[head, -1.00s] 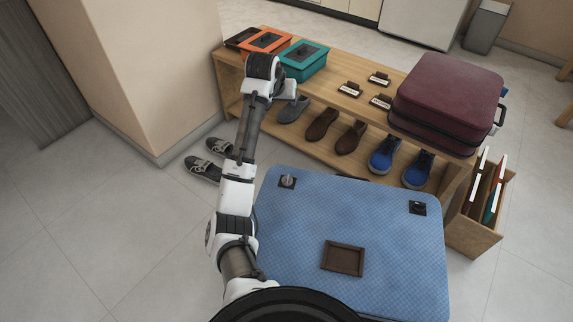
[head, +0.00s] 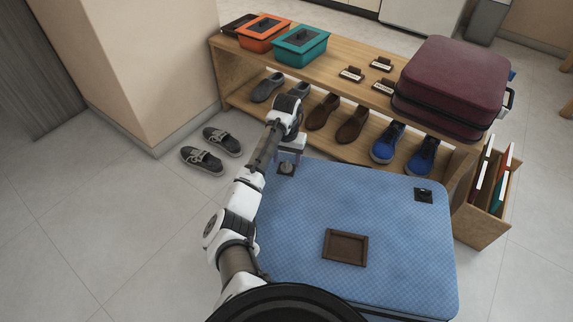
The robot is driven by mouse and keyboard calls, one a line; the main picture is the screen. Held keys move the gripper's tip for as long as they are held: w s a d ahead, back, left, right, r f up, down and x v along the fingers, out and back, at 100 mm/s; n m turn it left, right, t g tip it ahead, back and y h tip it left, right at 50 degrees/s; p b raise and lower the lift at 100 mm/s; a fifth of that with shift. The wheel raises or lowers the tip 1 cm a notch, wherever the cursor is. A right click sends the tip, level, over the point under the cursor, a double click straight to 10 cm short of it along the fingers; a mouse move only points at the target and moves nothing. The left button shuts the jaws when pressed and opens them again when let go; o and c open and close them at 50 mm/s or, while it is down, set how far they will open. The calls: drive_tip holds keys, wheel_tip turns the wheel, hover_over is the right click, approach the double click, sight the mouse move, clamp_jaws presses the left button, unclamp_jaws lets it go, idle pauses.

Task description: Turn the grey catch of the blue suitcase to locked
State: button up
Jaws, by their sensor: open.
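The blue suitcase (head: 400,250) lies flat in front of me, with a brown square frame (head: 345,247) on its top. The grey catch, on a dark square plate (head: 286,170), is at its far left corner. My gripper (head: 288,162) is open and points down right at this catch. Its fingers hide most of the catch, so I cannot tell which way the catch is turned or whether they touch it. A second, black catch (head: 423,195) is at the far right corner, clear of my gripper.
Behind the suitcase stands a wooden bench (head: 335,62) with orange (head: 263,35) and teal (head: 300,46) boxes, small label holders and a maroon suitcase (head: 452,82). Shoes stand on its lower shelf. A wooden file box (head: 485,225) is at right. Grey shoes (head: 202,160) lie on the left floor.

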drive_tip(key=shift+f, duration=1.15)
drive_tip(key=c, duration=1)
